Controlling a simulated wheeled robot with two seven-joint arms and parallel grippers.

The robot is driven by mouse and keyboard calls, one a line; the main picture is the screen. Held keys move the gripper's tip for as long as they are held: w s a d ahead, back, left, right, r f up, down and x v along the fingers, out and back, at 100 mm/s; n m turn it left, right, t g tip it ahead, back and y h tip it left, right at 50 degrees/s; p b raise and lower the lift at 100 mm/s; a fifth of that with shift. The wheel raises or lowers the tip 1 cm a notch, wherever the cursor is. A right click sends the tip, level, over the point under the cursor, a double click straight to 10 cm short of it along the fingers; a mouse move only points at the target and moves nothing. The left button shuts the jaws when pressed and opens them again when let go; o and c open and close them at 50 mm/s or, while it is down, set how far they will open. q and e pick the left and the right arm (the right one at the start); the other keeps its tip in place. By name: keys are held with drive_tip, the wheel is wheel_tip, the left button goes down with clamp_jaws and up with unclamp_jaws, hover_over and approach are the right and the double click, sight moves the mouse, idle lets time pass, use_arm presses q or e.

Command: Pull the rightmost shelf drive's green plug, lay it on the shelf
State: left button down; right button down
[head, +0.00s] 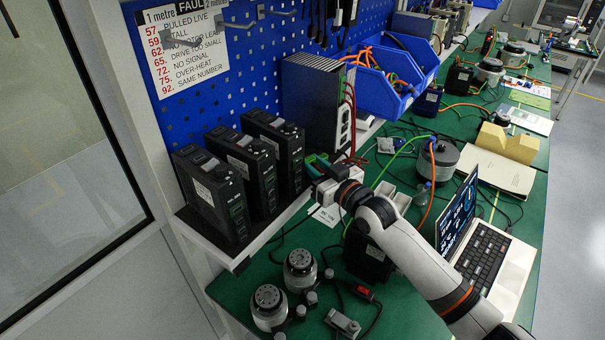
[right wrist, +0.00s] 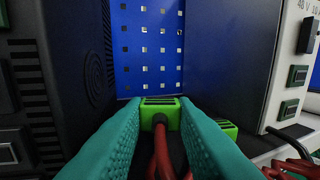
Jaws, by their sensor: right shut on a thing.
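Three black shelf drives stand in a row on the shelf (head: 262,238); the rightmost drive (head: 276,142) is nearest the tall power unit. My right gripper (head: 314,164) is just right of that drive, in front of the gap before the power unit. In the right wrist view, its teal fingers are shut on a green plug (right wrist: 160,106) with dark red wires. The plug shows in the gap between a black drive side (right wrist: 60,70) and a dark grey housing, with pegboard behind; no socket is seen around it. My left gripper is not in view.
The tall power unit (head: 313,92) with red wires bounds the gap on the right. Another green piece (right wrist: 228,129) is partly hidden by the right finger. A blue bin (head: 378,88), an open laptop (head: 483,250) and two round motors (head: 270,305) lie around the arm.

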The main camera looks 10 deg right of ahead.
wheel_tip(320, 180, down, 2)
drive_tip(key=shift+f+b, duration=0.25)
drive_tip(key=shift+b, duration=0.3)
drive_tip(key=c, duration=1.1)
unclamp_jaws()
